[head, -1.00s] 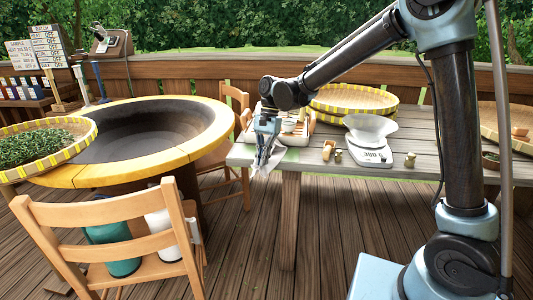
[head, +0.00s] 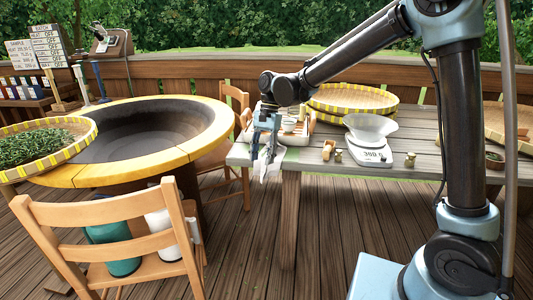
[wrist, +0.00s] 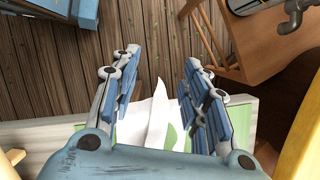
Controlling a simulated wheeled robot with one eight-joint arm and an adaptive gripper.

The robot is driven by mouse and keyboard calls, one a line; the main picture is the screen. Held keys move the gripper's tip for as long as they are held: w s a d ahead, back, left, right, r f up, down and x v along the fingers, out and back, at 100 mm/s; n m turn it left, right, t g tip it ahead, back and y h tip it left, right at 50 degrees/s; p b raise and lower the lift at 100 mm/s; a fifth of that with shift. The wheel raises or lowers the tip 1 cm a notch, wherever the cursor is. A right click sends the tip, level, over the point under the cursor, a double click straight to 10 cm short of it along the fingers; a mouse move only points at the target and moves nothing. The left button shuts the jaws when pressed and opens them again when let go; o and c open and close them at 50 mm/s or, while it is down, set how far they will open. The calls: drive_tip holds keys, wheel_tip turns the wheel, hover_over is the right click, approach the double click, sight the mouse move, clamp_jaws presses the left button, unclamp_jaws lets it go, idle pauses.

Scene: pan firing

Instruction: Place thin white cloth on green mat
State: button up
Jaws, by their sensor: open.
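My gripper (head: 262,154) is open, pointing down at the left end of the wooden table. In the wrist view its two fingers (wrist: 160,62) stand well apart. The thin white cloth (head: 270,171) hangs at the table's front left corner, just below and beside the fingers. In the wrist view the cloth (wrist: 150,118) lies between the fingers, with a pointed end reaching past the table edge; I cannot tell whether it touches them. The green mat (head: 291,155) is on the table under and beside the cloth. Its green shows either side in the wrist view (wrist: 240,121), partly hidden by my gripper.
A tray with small white items (head: 292,127) sits just behind my gripper. A scale (head: 372,155), small containers and yellow-rimmed baskets (head: 352,98) stand to the right. A chair (head: 222,160) and the round yellow-rimmed pan stand (head: 190,147) are close on the left.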

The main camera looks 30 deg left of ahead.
drive_tip(key=s+d+r, duration=0.1)
drive_tip(key=s+r, duration=0.2)
drive_tip(key=r, duration=0.5)
drive_tip(key=shift+s+r, duration=0.2)
drive_tip(key=shift+r, duration=0.1)
drive_tip(key=shift+d, duration=0.1)
drive_tip(key=c, duration=0.5)
drive_tip(key=shift+w+b, duration=0.3)
drive_tip(key=shift+b, duration=0.1)
drive_tip(key=shift+c, duration=1.4)
drive_tip(key=w+a+f, duration=0.1)
drive_tip(key=w, duration=0.6)
drive_tip(key=w+a+f, duration=0.1)
drive_tip(key=w+a, duration=0.1)
drive_tip(key=w, duration=0.5)
drive_tip(key=w+a, duration=0.2)
drive_tip(key=w, duration=0.5)
drive_tip(key=shift+w+f+b, duration=0.15)
drive_tip(key=shift+f+b, duration=0.15)
drive_tip(key=shift+f, duration=0.1)
clamp_jaws()
drive_tip(key=shift+w+f, duration=0.2)
drive_tip(key=shift+f, duration=1.2)
